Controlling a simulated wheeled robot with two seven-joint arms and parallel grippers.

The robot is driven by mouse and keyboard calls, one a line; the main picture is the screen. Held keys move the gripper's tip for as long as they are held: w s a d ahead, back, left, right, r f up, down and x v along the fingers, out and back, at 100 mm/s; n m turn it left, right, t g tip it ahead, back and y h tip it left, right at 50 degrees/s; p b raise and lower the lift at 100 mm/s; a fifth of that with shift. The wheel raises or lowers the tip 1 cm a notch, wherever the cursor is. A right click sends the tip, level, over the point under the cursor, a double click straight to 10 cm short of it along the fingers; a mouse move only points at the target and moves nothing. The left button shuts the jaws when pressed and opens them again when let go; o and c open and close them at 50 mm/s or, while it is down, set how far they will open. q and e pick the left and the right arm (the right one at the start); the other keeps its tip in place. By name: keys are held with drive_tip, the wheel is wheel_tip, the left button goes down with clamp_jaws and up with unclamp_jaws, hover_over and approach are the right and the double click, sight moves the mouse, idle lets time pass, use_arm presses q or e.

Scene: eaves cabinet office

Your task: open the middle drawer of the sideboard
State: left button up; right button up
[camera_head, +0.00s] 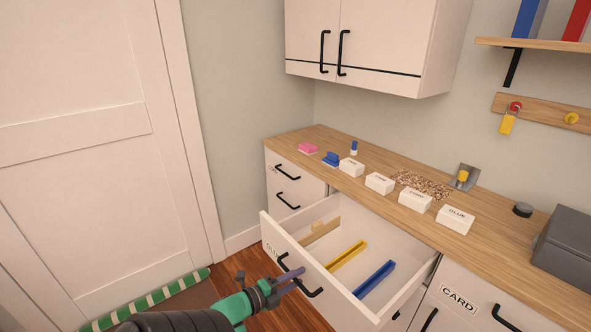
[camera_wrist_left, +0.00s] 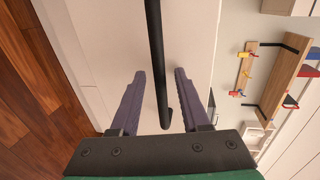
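The sideboard's middle drawer (camera_head: 355,306) is pulled well out, its inside showing a tan divider (camera_head: 319,232), a yellow one (camera_head: 347,256) and a blue one (camera_head: 374,279). Its black bar handle (camera_head: 313,293) is on the front panel. My left gripper (camera_head: 296,279) is at this handle. In the left wrist view the handle (camera_wrist_left: 155,45) runs between the two purple fingers (camera_wrist_left: 160,85), with gaps on both sides, so the gripper is open around it. My right gripper is not in view.
The wooden countertop (camera_head: 400,216) holds several white labelled boxes, a pink block (camera_head: 308,149) and a grey case (camera_head: 567,243). A drawer marked CARD (camera_head: 459,298) is shut at right.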

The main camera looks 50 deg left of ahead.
use_arm(q)
drive_tip(key=v, duration=1.4)
drive_tip(key=shift+s, duration=0.25)
wheel_tip(320, 180, down, 17)
drive_tip(key=s+d+n+g+y+p, duration=0.25)
drive_tip(key=n+g, duration=0.25)
drive_tip(key=n, duration=0.3)
drive_tip(key=s+d+f+n+g+h+p, duration=0.1)
drive_tip(key=s+d+f+n+g, duration=0.2)
drive_tip(key=d+f, duration=0.4)
drive_tip(key=s+d+f+n+g+h+p, duration=0.1)
drive_tip(key=s+d+f+n+g, duration=0.3)
drive_tip(key=f, duration=0.6)
drive_tip(key=s+d+g, duration=0.2)
drive_tip(key=d, duration=0.1)
drive_tip(key=shift+d+g+h, duration=0.3)
drive_tip(key=shift+h, duration=0.05)
